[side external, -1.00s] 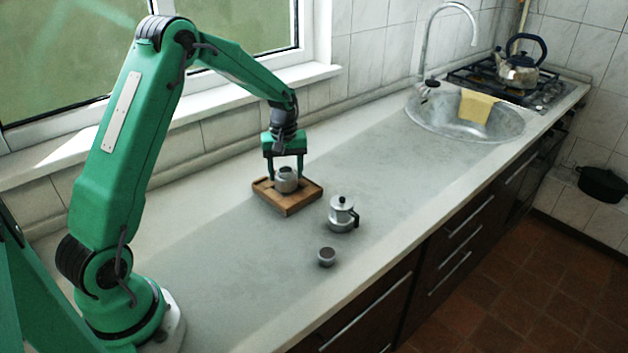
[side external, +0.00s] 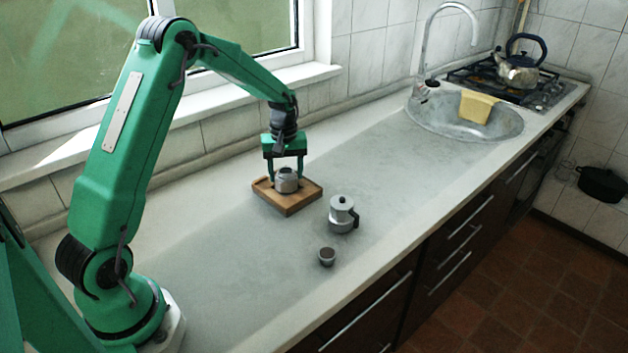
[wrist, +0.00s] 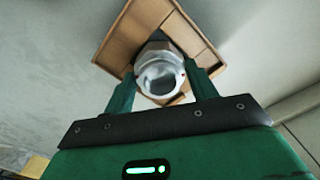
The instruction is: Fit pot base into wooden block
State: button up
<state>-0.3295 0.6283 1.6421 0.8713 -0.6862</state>
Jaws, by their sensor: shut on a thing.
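The pot base (side external: 286,181) is a small grey metal vessel with an open top. It is at the wooden block (side external: 287,207), a square brown piece on the counter, and looks upright. My gripper (side external: 286,172) is above the block with its fingers pointing down, shut on the pot base. In the wrist view the pot base (wrist: 160,76) lies between the two green fingertips, over the wooden block (wrist: 112,50). Its underside is hidden, so I cannot tell whether it is seated in the block.
A moka pot (side external: 341,214) with a black handle and a small grey cup (side external: 327,256) stand right of the block, nearer the counter's front edge. The sink (side external: 440,118), a yellow cloth (side external: 478,105) and a kettle (side external: 517,72) are farther back. The counter between block and sink is clear.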

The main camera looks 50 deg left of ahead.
jog(key=shift+f, duration=0.8)
dwell(0.4)
jog(key=o, duration=1.2)
jog(key=shift+o, duration=0.2)
notch_tip(320, 180, up, 8)
jog(key=shift+f, duration=0.25)
jog(key=shift+r, duration=0.15)
